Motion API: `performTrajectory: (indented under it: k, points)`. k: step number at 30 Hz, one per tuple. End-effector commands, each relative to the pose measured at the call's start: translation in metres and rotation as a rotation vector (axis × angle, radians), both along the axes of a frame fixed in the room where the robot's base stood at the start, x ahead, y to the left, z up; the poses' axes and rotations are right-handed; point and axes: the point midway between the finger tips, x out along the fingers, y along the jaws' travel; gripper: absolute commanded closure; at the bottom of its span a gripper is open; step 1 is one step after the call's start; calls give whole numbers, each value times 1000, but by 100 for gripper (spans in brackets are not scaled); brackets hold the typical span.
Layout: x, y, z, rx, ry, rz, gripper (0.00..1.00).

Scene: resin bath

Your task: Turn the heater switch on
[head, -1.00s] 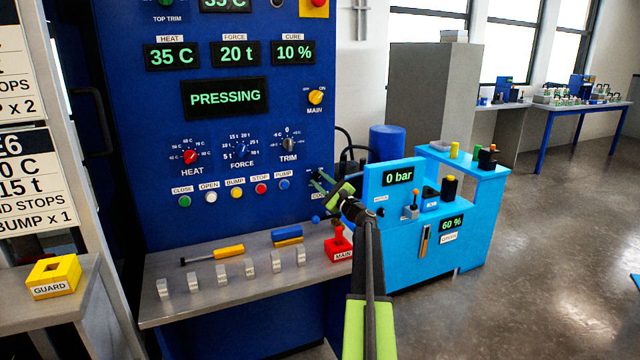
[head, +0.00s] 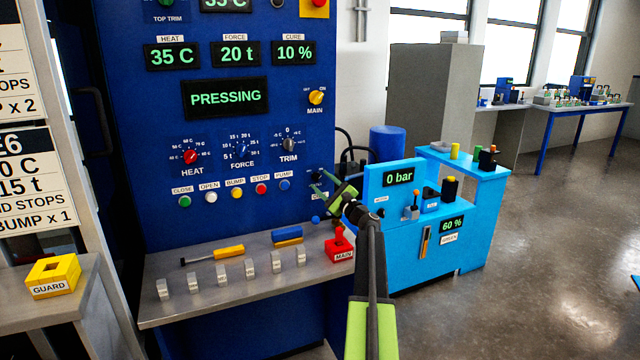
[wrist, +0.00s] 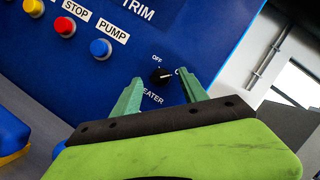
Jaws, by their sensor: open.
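The heater switch is a small black rotary knob (wrist: 161,76) on the blue press panel in the wrist view. Its pointer mark faces right-up, and OFF is printed at its upper left. The other position label is mostly hidden by a finger, as is the start of the HEATER label. My gripper (wrist: 163,92) is open, its two green fingers spread to either side of the knob in the picture. Contact cannot be told. In the head view my gripper (head: 327,193) is near the panel's lower right edge, partly covering the switch area.
The PUMP button (wrist: 100,48) and STOP button (wrist: 65,26) are left of the switch. A grey shelf (head: 215,305) below holds several levers and a red MAIN block (head: 340,250). A light-blue bench (head: 475,225) stands to the right.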

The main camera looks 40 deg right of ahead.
Motion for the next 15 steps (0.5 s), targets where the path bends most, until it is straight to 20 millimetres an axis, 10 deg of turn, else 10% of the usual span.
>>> performTrajectory:
  k: [15]
  points:
    - [-130, 16, -41, 0, 0, -1, 49]
